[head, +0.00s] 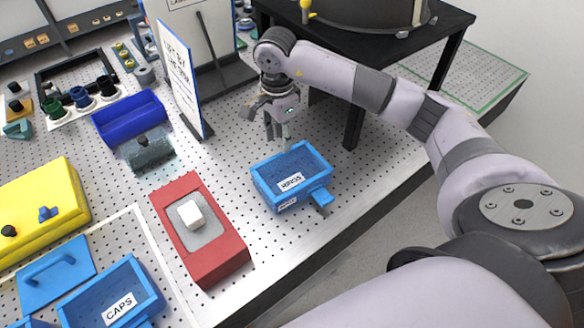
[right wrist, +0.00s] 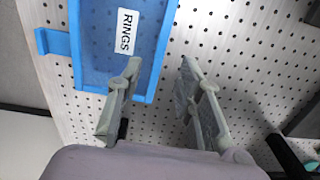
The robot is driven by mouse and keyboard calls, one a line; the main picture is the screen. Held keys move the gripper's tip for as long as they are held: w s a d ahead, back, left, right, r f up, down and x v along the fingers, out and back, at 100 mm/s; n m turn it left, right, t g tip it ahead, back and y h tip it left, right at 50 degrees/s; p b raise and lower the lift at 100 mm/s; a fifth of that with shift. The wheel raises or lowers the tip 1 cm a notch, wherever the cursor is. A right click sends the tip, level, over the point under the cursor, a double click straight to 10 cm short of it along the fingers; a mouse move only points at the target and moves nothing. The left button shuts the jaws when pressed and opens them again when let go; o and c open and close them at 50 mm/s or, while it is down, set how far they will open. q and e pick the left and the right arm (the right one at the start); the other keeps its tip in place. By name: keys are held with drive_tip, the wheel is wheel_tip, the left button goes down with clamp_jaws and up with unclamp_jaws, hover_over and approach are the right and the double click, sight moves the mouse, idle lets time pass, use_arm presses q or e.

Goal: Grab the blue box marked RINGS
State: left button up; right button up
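The blue box marked RINGS (head: 291,181) sits on the perforated table near its front edge in the head view. It is open-topped, with a tab handle at its near right corner. In the right wrist view the box (right wrist: 118,85) is at upper left, its label readable. My right gripper (head: 277,138) points down just behind the box. In the right wrist view its two fingers (right wrist: 157,95) are apart with nothing held between them. One finger overlaps the box's side in that view; I cannot tell whether it touches. My left gripper is not in view.
A red block (head: 233,258) with a white piece on it stands left of the box. A blue CAPS box (head: 144,274) is at lower left. A dark stand (head: 455,22) and a white sign panel (head: 184,84) are behind. Bare table lies around the box.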

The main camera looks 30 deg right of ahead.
sight(279, 154)
drive_tip(key=shift+f, duration=0.6)
drive_tip(key=shift+a+f+p, duration=0.1)
drive_tip(key=shift+f+p, duration=0.2)
drive_tip(key=shift+p, duration=0.15)
wheel_tip(279, 154, down, 3)
drive_tip(key=shift+s+a+f+p, duration=0.1)
drive_tip(key=shift+f+p, duration=0.1)
drive_tip(key=shift+p, duration=0.85)
drive_tip(key=shift+f, duration=0.6)
drive_tip(key=shift+c, duration=0.5)
clamp_jaws()
